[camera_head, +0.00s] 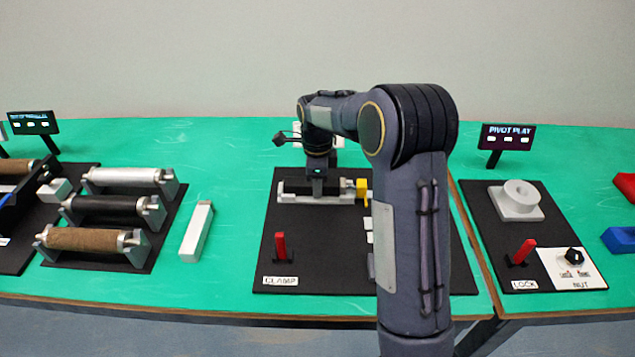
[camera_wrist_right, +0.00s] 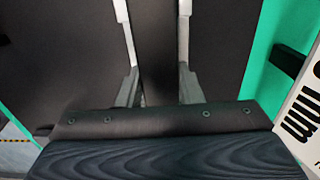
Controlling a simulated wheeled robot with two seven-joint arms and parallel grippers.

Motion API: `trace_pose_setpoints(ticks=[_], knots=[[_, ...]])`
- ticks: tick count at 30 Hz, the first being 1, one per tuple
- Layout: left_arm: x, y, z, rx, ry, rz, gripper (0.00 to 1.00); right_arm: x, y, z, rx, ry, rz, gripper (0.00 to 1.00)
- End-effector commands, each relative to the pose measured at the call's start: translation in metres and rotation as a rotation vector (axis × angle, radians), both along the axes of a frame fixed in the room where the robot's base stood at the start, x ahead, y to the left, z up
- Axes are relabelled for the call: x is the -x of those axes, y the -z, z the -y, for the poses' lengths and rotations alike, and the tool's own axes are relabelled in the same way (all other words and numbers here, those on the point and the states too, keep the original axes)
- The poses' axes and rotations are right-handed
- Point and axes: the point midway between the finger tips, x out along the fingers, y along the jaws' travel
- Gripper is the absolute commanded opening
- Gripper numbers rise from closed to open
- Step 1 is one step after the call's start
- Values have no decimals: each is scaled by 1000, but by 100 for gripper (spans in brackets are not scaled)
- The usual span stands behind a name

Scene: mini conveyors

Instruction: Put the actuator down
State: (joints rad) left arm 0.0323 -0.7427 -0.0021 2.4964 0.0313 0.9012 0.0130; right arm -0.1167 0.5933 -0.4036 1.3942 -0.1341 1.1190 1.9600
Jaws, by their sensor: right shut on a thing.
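The actuator appears to be the silver-grey cylinder (camera_head: 293,197) lying level at the back of the black CLAMP board, a yellow block (camera_head: 361,187) at its right end. I cannot tell whether it touches the board. My right gripper (camera_head: 317,192) points down from above, at the cylinder's middle, and is shut on it. In the right wrist view, the two pale fingers of my right gripper (camera_wrist_right: 154,12) stand either side of a dark strip (camera_wrist_right: 158,55); the silver body is not clear there. My left gripper is not in view.
The CLAMP board (camera_head: 330,262) carries a red lever (camera_head: 280,247); my right arm hides its right part. A rack with several rollers (camera_head: 107,207) and a white block (camera_head: 197,232) stand left. The PIVOT PLAY board (camera_head: 490,225) stands right. Green table is clear between them.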

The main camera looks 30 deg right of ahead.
Motion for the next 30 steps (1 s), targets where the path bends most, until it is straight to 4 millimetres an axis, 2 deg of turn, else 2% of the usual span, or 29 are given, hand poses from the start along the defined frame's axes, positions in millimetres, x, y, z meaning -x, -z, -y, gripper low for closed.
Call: trace_pose_setpoints(ticks=[4,5,10,17,21,26,30], knots=[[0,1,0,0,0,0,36,0,3,0,1,0,1,0],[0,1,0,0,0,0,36,0,3,0,-1,0,-1,34],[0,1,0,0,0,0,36,0,2,0,0,0,0,54],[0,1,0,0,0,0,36,0,2,0,0,0,0,54],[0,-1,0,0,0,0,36,-1,-5,0,1,0,3,54],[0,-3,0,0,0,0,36,-1,-33,-1,0,-1,6,54],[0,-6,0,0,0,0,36,-1,-64,0,1,-1,5,54]])
